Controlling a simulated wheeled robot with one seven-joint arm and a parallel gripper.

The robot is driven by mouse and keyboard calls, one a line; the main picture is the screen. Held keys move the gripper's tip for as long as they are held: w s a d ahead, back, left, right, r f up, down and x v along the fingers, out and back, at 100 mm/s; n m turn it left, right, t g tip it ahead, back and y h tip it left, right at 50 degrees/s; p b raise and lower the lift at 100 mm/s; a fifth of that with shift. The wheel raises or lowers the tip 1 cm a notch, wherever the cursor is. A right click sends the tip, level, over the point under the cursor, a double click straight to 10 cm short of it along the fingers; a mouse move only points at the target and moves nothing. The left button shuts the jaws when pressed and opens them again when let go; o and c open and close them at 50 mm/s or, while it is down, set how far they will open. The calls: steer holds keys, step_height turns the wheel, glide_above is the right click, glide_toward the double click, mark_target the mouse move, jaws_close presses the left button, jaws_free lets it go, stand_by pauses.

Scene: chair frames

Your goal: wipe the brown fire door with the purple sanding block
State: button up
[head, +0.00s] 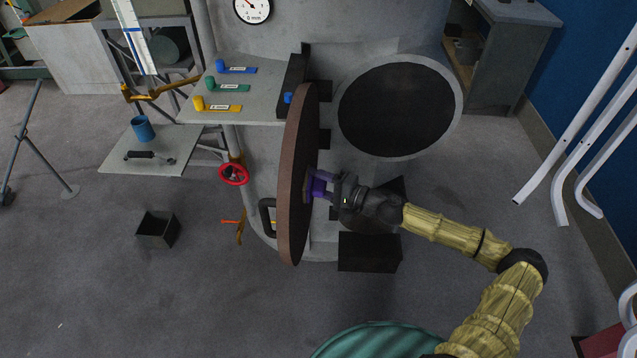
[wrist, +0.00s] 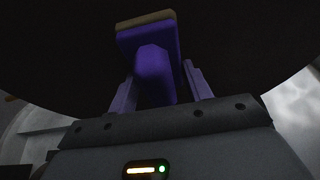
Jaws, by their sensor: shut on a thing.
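The brown fire door (head: 296,150) is a round, thick panel seen nearly edge-on in the head view, swung open from a grey boiler-like body. In the wrist view its dark face (wrist: 240,50) fills the background. My gripper (head: 318,185) is at the right side of the door, near its middle height. It is shut on the purple sanding block (wrist: 155,70), which has a tan strip along its far edge. In the head view the block (head: 320,182) is partly hidden by my gripper and is close to the door's face. I cannot tell whether it touches.
A dark round opening (head: 396,110) lies right of the door. A black box (head: 369,252) stands below my gripper. A shelf (head: 262,100) with coloured levers, a red handwheel (head: 234,174) and a black handle (head: 267,217) are left of the door. White pipes (head: 570,130) stand at right.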

mark_target(310, 160)
steer(key=shift+w+d+b, duration=0.1)
steer(key=shift+w+b, duration=0.45)
steer(key=shift+w, duration=0.6)
steer(key=shift+w+d+b, duration=0.1)
steer(key=shift+w+b, duration=0.6)
steer(key=shift+w, duration=0.5)
steer(key=shift+w+d+b, duration=0.15)
steer(key=shift+w+b, duration=0.6)
steer(key=shift+w, duration=0.45)
steer(key=shift+w, duration=0.1)
